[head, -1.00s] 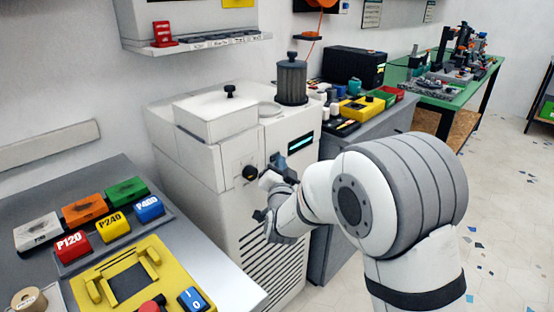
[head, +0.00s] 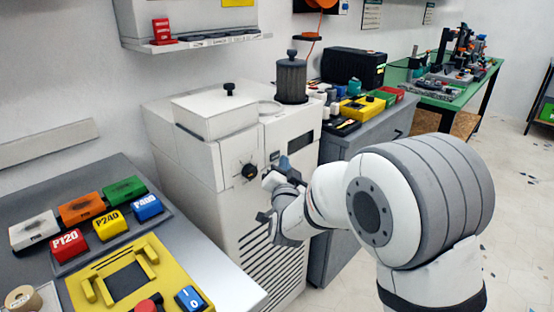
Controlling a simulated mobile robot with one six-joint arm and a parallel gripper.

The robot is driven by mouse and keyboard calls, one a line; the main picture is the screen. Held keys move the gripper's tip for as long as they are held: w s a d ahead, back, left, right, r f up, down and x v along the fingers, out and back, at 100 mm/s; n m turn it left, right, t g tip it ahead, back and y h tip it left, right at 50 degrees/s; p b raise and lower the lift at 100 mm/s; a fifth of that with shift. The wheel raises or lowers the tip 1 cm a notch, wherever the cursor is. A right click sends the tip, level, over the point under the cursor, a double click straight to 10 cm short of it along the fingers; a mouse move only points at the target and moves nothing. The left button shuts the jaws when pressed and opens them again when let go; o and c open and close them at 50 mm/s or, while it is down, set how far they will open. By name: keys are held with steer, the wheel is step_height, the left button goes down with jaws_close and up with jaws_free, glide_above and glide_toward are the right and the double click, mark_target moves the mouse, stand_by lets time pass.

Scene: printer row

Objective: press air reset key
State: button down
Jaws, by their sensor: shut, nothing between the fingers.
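The white cabinet machine (head: 205,160) stands in the middle of the head view. Its front panel carries a round black knob (head: 249,171) and a dark display window (head: 303,141). A small dark key-like part (head: 274,156) and a blue-grey part (head: 284,163) show beside the knob; I cannot read a label on either. My gripper (head: 268,196) is shut and empty, close in front of the panel, just right of and below the knob. My wrist hides part of the panel, and I cannot tell whether the fingertips touch anything.
A grey bench (head: 215,262) at front left holds coloured blocks and a yellow fixture (head: 165,262). A grey counter (head: 375,130) with bins stands behind my arm. A white wall shelf (head: 205,43) hangs above the cabinet. Open floor (head: 515,215) lies at right.

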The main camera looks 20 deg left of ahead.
steer(key=d+b, duration=0.1)
steer(key=s+d+b, duration=0.1)
steer(key=d, duration=0.1)
steer(key=s+d, duration=0.1)
steer(key=shift+d+b, duration=0.25)
steer(key=shift+b, duration=0.15)
stand_by(0.7)
